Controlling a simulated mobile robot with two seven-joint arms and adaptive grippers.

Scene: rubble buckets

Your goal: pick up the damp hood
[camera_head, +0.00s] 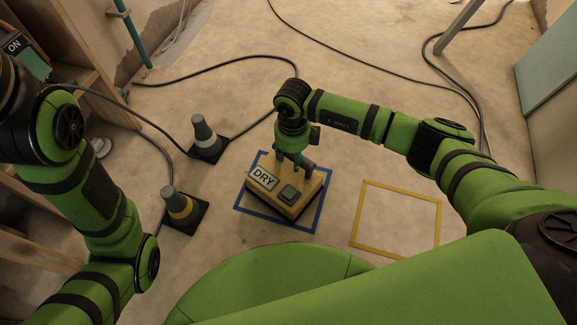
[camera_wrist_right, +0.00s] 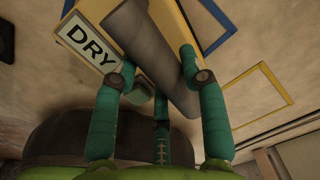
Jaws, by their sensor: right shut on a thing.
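The damp hood (camera_head: 302,208) is a yellow box with a "DRY" label and a dark green square on its top. It is over the blue floor outline (camera_head: 262,223), slightly turned. My right gripper (camera_head: 296,158) is above it, with its fingers down at the top. In the right wrist view, my right gripper (camera_wrist_right: 150,62) has its teal fingers on both sides of the hood's grey bar handle (camera_wrist_right: 142,30) and is shut on it. I cannot tell whether the hood's underside touches the floor. My left arm shows at the left, but its gripper is out of view.
An empty yellow outline (camera_head: 401,189) lies to the right. Black cables (camera_head: 232,66) cross the floor behind.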

